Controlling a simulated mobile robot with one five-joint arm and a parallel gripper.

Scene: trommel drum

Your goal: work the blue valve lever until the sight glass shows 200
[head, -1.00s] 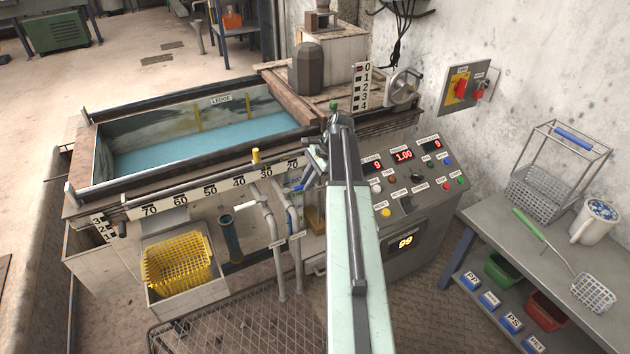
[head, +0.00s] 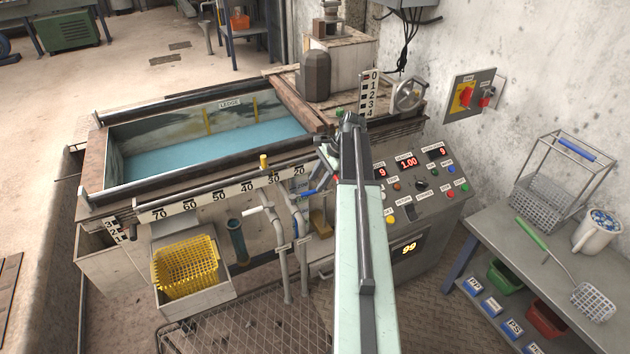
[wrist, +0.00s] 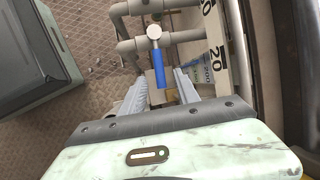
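The blue valve lever (wrist: 158,68) hangs from a round white hub on grey pipework in the wrist view. It also shows in the head view (head: 308,192), below the tank's front edge. My gripper (wrist: 160,78) is open, with one finger on each side of the lever. I cannot tell whether either finger touches it. In the head view my gripper (head: 326,160) is partly hidden by my arm. A scale label reading 200 (wrist: 208,75) shows beside the right finger; the level in the sight glass cannot be read.
The tank (head: 200,145) holds blue water. A white-handled valve (head: 253,210) and pipes stand left of the lever. The control console (head: 430,205) is close on the right; its lower display reads 99. A yellow basket (head: 185,266) sits lower left. A side bench (head: 530,255) stands right.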

